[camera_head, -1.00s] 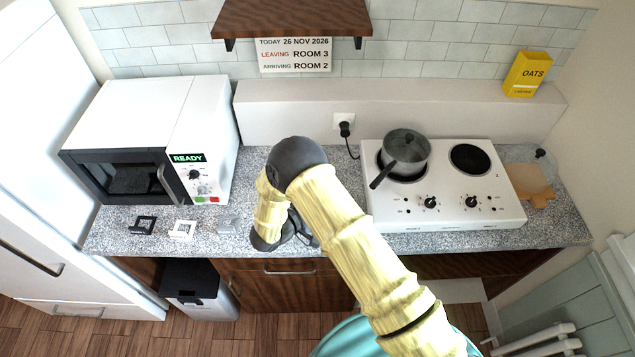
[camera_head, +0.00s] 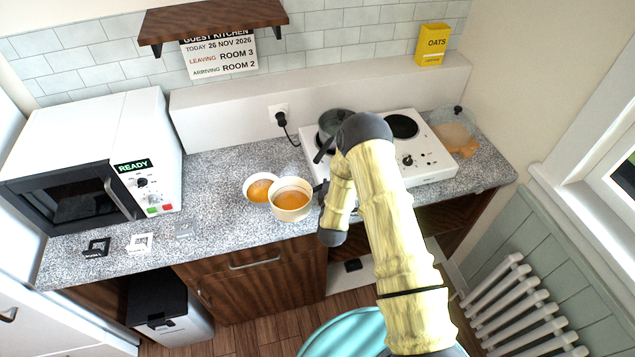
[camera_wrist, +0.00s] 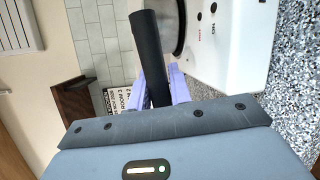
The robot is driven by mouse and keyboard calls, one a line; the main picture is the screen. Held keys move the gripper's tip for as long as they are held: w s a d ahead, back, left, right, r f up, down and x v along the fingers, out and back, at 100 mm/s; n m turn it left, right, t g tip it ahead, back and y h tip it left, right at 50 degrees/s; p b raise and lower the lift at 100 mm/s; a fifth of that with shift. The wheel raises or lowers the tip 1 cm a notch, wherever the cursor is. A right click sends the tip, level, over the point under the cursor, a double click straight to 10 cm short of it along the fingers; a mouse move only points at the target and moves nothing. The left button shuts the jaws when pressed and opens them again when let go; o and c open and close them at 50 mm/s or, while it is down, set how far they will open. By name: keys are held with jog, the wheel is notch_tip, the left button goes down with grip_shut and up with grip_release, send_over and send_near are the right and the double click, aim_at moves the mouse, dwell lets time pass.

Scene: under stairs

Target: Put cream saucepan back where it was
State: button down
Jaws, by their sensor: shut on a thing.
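The cream saucepan (camera_head: 291,211) holds an orange liquid. It is over the front of the counter and overlaps a white bowl (camera_head: 247,194) with orange contents in the head view. I cannot tell whether its base touches the counter. My gripper (camera_wrist: 160,92) is shut on a black handle (camera_wrist: 148,50) in the wrist view; in the head view it is just right of the cream saucepan, partly hidden by my arm.
A microwave (camera_head: 95,150) stands at left. Small stands (camera_head: 140,243) are near the front edge. Counter between microwave and bowl is clear.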

jog(key=s+d+f+n+y+b, duration=0.1)
jog(key=d+f+n+y+b, duration=0.1)
jog(key=d+f+y+b, duration=0.3)
jog(key=s+d+f+n+g+y+b, duration=0.1)
jog(key=s+d+f+n+y+b, duration=0.1)
jog(key=s+d, duration=0.2)
jog(key=s+d+f+n+y+b, duration=0.2)
jog(key=s+d, duration=0.3)
jog(key=s, duration=0.6)
jog(key=shift+d+f+n+g+y, duration=0.2)
jog(key=shift+f+n+g+y, duration=0.2)
jog(key=shift+f+n+y, duration=0.15)
jog(key=shift+w+h, duration=0.1)
jog(key=shift+h, duration=0.15)
